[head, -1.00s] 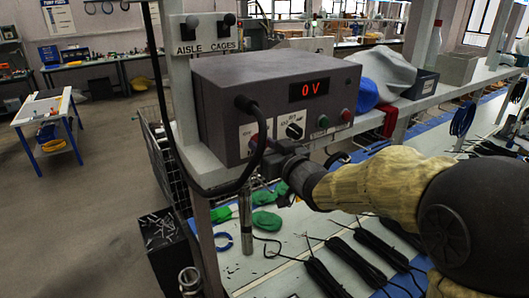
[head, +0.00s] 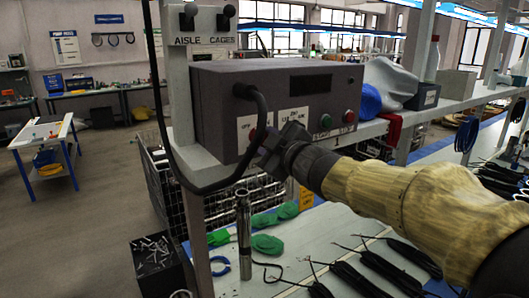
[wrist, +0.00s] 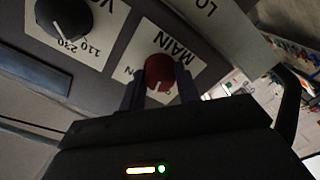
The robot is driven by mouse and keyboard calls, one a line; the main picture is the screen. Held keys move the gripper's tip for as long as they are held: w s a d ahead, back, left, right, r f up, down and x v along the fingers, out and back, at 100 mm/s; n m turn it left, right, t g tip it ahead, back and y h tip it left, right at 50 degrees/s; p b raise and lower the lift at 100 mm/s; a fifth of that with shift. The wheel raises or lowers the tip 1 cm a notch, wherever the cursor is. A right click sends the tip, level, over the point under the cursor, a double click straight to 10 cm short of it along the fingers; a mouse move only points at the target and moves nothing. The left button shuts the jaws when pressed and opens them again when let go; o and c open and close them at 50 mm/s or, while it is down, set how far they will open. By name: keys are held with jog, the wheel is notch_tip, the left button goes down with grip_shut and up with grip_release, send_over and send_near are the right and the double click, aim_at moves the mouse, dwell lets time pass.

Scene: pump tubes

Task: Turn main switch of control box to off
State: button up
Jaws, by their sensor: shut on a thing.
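The grey control box (head: 215,95) stands on a shelf, and its display (head: 310,84) is dark. Its red main switch (wrist: 158,70) sits on a white plate marked MAIN in the wrist view. In the head view my gripper mostly hides the switch. My gripper (wrist: 160,88) is at the box front with one finger on each side of the red knob, shut on it. In the head view my gripper (head: 262,146) comes in from the lower right.
A black voltage knob (wrist: 68,15) is beside the main switch. Green and red buttons (head: 349,116) are further right on the box. A black cable (head: 262,103) loops from the box front close to my gripper. A metal pump tube (head: 243,235) stands on the bench below.

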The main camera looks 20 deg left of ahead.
jog(key=n+b, duration=0.3)
jog(key=n, duration=0.3)
jog(key=shift+f+b, duration=0.1)
jog(key=shift+b, duration=0.2)
dwell(0.4)
jog(key=o, duration=1)
jog(key=b+v, duration=0.2)
jog(key=v, duration=1.5)
jog(key=shift+s+d, duration=0.15)
jog(key=shift+d, duration=0.05)
